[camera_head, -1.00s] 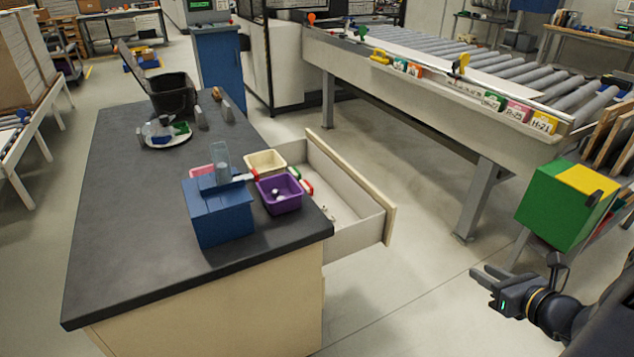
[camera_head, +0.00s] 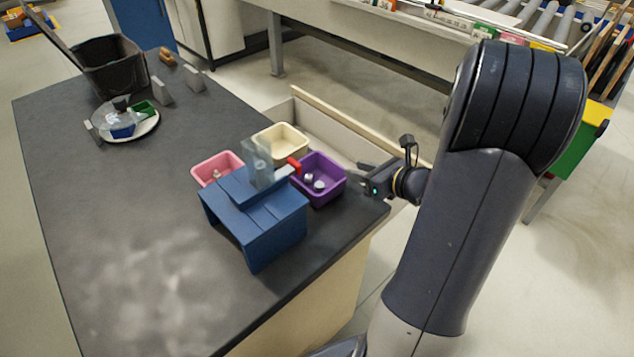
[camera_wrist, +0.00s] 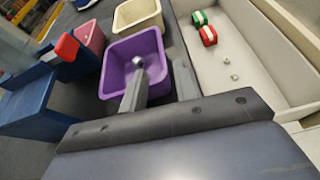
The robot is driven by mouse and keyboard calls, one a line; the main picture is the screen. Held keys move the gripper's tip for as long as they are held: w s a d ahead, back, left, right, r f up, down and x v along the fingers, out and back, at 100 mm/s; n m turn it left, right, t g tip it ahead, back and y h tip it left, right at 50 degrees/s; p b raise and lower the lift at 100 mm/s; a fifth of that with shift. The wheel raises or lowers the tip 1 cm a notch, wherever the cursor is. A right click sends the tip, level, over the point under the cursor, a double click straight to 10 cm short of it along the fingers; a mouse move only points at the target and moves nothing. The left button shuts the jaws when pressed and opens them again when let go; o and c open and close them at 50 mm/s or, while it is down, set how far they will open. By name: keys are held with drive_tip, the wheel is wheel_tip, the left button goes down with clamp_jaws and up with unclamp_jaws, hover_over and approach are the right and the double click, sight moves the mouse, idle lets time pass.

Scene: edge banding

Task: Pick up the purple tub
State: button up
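The purple tub (camera_head: 322,192) stands on the dark worktop near its right edge, with small pale metallic pieces inside. In the wrist view the purple tub (camera_wrist: 116,66) is just ahead of my gripper (camera_wrist: 160,72). The fingers are apart: the left one reaches over the tub's inside, the right one is outside its right wall. That wall shows between them, and I cannot tell whether either finger touches it. In the head view my gripper (camera_head: 362,181) is at the tub's right side.
A cream tub (camera_head: 281,138) and a pink tub (camera_head: 217,164) stand close by, with a blue stand (camera_head: 255,218) in front. An open drawer (camera_wrist: 240,75) holding small blocks lies below, right of the tub. A black bin (camera_head: 112,70) and a plate (camera_head: 146,127) are farther back.

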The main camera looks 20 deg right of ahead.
sight(335, 164)
drive_tip(key=x, duration=0.8)
drive_tip(key=shift+w, duration=0.2)
drive_tip(key=shift+c, duration=0.6)
clamp_jaws()
